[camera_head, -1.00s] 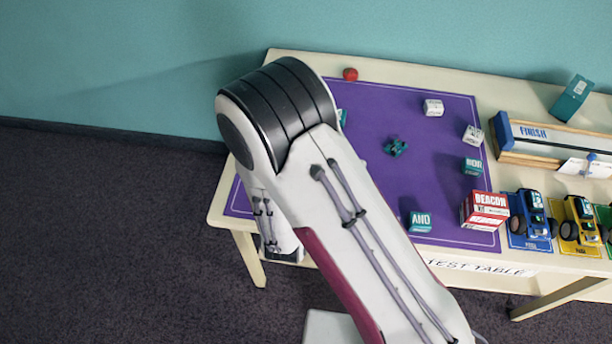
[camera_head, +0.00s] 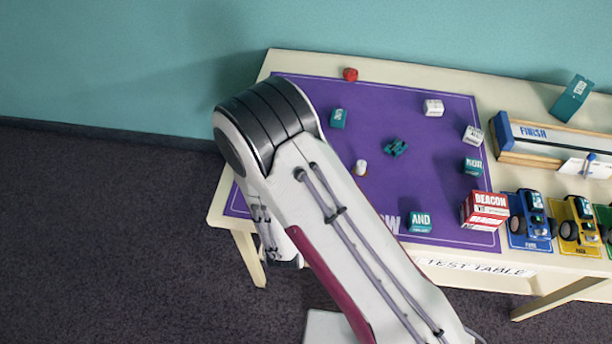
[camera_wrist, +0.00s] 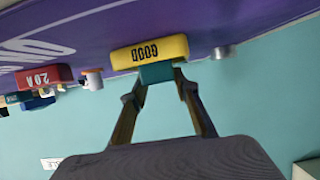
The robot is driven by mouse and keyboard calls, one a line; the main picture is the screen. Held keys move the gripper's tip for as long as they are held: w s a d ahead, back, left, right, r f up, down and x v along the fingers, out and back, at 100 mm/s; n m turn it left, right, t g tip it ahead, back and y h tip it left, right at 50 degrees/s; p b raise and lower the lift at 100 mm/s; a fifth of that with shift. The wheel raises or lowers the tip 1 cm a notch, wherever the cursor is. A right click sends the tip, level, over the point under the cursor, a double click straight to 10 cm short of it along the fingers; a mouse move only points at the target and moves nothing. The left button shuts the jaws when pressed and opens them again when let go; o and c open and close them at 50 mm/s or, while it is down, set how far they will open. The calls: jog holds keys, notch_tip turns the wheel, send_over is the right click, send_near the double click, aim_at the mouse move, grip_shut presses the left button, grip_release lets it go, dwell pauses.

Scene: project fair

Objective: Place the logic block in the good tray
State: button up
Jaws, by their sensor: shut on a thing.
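My gripper (camera_wrist: 160,80) is shut on a teal block (camera_wrist: 157,73) in the wrist view. No label shows on the held block. The good tray (camera_wrist: 176,45) is yellow with "GOOD" on its side, and lies just beyond the block in that view. The block overlaps the tray's lower edge in the picture; I cannot tell whether they touch. In the head view my arm hides the gripper, the held block and the good tray.
Loose teal blocks (camera_head: 338,118), (camera_head: 420,222), (camera_head: 472,166) and white blocks (camera_head: 433,107) stand on the purple mat (camera_head: 440,185). A white cylinder (camera_head: 361,168) stands near my arm. A BEACON box (camera_head: 485,210) stands right.

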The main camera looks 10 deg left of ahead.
jog(key=shift+f, duration=0.4)
jog(key=shift+f, duration=0.1)
jog(key=o, duration=0.8)
jog(key=shift+s+r, duration=0.2)
jog(key=shift+v, duration=5.8)
